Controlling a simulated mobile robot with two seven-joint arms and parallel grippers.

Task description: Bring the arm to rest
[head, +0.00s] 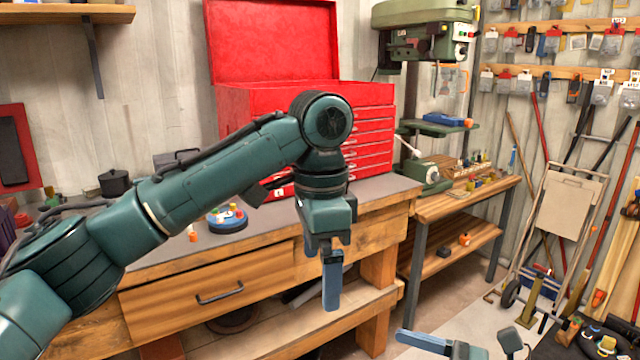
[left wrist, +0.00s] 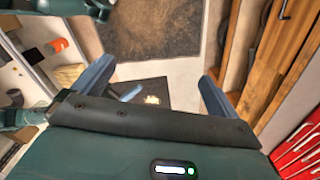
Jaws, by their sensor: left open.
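My left arm (head: 215,180) reaches in from the left of the head view, teal and bent at a high elbow. Its gripper (head: 332,285) hangs fingers-down in front of the workbench, with its blue fingers overlapping in that view. In the left wrist view the two fingers of this gripper (left wrist: 155,90) stand wide apart with nothing between them. Part of my right gripper (head: 425,342) shows at the bottom edge of the head view as a blue finger; the rest is cut off, so its opening cannot be told.
A hand truck (head: 570,205) leans at the right.

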